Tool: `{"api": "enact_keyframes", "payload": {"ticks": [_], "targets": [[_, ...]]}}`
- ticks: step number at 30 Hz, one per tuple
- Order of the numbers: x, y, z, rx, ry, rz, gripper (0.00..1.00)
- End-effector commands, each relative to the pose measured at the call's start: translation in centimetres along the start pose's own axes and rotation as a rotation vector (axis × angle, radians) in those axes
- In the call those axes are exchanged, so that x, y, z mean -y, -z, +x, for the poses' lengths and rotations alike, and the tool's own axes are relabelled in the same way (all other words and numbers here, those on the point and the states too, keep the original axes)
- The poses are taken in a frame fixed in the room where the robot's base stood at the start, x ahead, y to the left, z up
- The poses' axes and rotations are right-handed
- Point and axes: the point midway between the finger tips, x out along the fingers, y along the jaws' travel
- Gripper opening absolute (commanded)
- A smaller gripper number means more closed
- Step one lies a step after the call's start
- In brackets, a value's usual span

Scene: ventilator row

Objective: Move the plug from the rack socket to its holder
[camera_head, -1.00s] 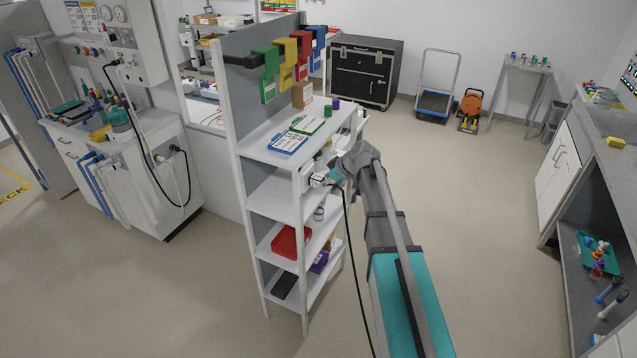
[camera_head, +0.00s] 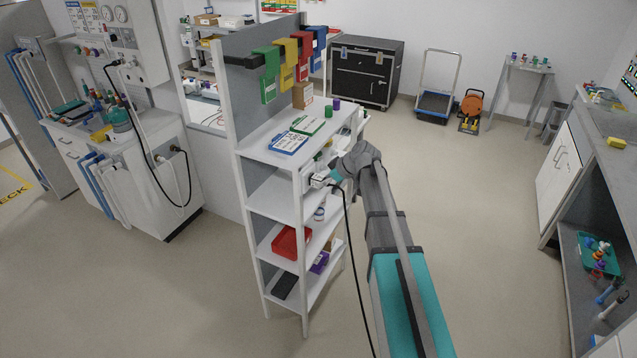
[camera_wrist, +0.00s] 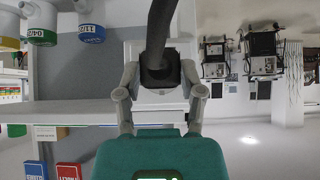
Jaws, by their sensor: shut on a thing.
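The plug (camera_wrist: 160,70) is a dark, blocky piece between my two fingers in the wrist view, with a thick black cable (camera_wrist: 160,22) running from it. My gripper (camera_wrist: 160,78) is shut on the plug. A white surface lies right behind the plug; I cannot tell whether the plug is seated in the rack socket or clear of it. In the head view, my gripper (camera_head: 322,179) is at the right front edge of the white shelf rack (camera_head: 270,195), below its top board. The cable (camera_head: 352,240) hangs from there to the floor side. I cannot make out the holder for certain.
A red bin (camera_head: 291,242) is on a lower shelf. A white ventilator cart (camera_head: 150,185) with a looped black cable stands at left. The floor right of the rack is open.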

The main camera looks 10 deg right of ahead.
Motion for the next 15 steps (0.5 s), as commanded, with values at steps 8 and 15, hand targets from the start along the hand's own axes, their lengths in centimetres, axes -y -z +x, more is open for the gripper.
{"api": "enact_keyframes", "payload": {"ticks": [8, 15], "targets": [[-0.01, -0.19, -0.17, 0.0, 0.0, 0.0, 0.0], [-0.03, -0.4, -0.33, 0.002, -0.001, 0.0, 0.0]]}}
